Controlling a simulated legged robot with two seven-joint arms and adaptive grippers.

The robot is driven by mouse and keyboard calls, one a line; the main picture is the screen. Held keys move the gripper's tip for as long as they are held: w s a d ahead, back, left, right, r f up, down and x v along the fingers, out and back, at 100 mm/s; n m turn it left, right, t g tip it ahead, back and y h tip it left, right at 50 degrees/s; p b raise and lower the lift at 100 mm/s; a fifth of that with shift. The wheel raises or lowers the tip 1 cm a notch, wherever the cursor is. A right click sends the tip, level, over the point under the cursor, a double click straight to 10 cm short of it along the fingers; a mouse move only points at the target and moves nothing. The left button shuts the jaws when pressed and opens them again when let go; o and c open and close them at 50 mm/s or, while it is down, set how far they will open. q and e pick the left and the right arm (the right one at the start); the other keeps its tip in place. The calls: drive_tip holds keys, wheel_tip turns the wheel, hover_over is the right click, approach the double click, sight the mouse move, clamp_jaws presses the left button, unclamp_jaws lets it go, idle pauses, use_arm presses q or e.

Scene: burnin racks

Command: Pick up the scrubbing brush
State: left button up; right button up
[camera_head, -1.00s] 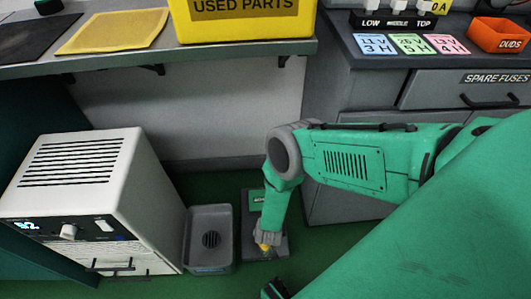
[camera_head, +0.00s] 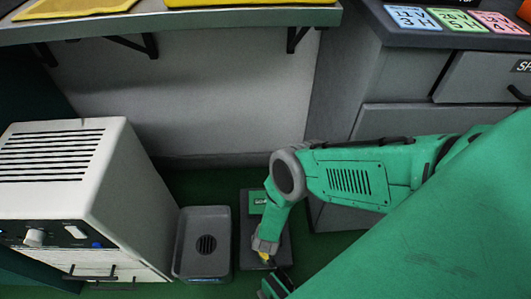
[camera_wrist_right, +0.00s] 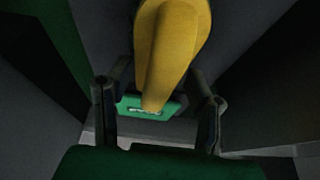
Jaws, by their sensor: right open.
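The scrubbing brush, as far as I can tell, is the yellow tapered body (camera_wrist_right: 172,45) that fills the upper middle of the right wrist view. In the head view only a small yellow bit of it (camera_head: 264,257) shows, by my right arm's lower end. My right gripper (camera_wrist_right: 158,82) is open, one dark finger on either side of the yellow body's lower end. I cannot tell whether the fingers touch it. In the head view the gripper (camera_head: 279,279) is partly cut by the bottom edge. My left gripper is not in view.
A dark holder (camera_head: 247,238) with a green plate (camera_head: 257,201) stands on the floor. Left of it are a grey basin (camera_head: 190,240) with a drain and a white instrument box (camera_head: 130,175). A shelf (camera_head: 200,18) hangs above; grey drawers (camera_head: 400,120) stand right.

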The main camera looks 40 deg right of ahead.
drive_tip(key=shift+r, duration=0.1)
drive_tip(key=shift+c, duration=1.3)
drive_tip(key=c, duration=0.7)
clamp_jaws()
drive_tip(key=shift+r, duration=0.3)
wheel_tip(320, 180, up, 10)
drive_tip(key=p, duration=0.5)
drive_tip(key=shift+f+p, duration=0.25)
drive_tip(key=shift+p, duration=0.15)
